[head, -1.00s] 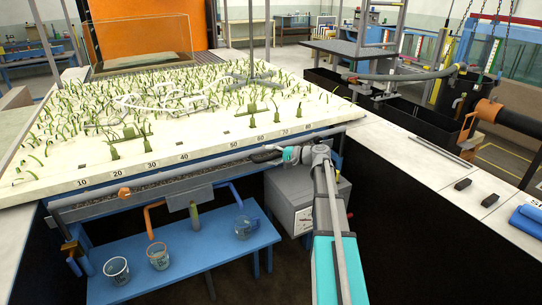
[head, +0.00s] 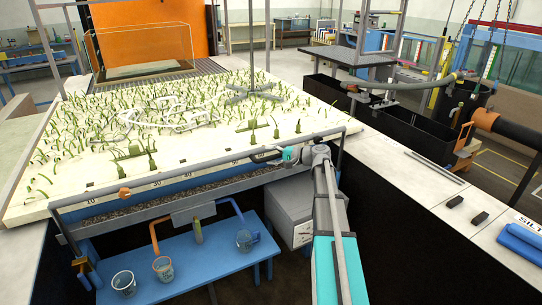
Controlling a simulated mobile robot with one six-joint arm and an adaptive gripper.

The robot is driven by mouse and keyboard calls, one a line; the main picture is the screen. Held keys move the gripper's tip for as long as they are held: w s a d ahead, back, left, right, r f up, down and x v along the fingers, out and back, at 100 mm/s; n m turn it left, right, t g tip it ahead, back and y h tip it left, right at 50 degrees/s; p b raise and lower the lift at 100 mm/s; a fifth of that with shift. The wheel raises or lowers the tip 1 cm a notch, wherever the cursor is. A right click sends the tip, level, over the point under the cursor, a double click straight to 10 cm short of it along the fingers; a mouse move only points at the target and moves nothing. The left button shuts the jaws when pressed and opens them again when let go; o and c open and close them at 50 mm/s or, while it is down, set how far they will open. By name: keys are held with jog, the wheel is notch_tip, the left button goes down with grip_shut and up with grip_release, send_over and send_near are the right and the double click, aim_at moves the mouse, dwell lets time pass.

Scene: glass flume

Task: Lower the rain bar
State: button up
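A long grey bar, seemingly the rain bar (head: 200,172), runs across the front of the planted white bed (head: 75,190). My gripper (head: 287,154) reaches from the lower right to the right part of the bar, beside a dark sleeve (head: 264,156). The fingers are small and partly hidden, but appear closed on the bar.
A blue bench (head: 205,262) with several glass beakers (head: 163,268) stands below the bed front. A grey box (head: 292,212) is under the bar's right part. A pale counter (head: 420,185) lies at right. Green plants (head: 136,152) stand close behind the bar.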

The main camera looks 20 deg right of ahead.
jog(key=shift+r+p, duration=3.85)
jog(key=shift+r, duration=0.4)
jog(key=p+v, duration=0.2)
jog(key=v, duration=1.4)
jog(key=shift+a, duration=0.1)
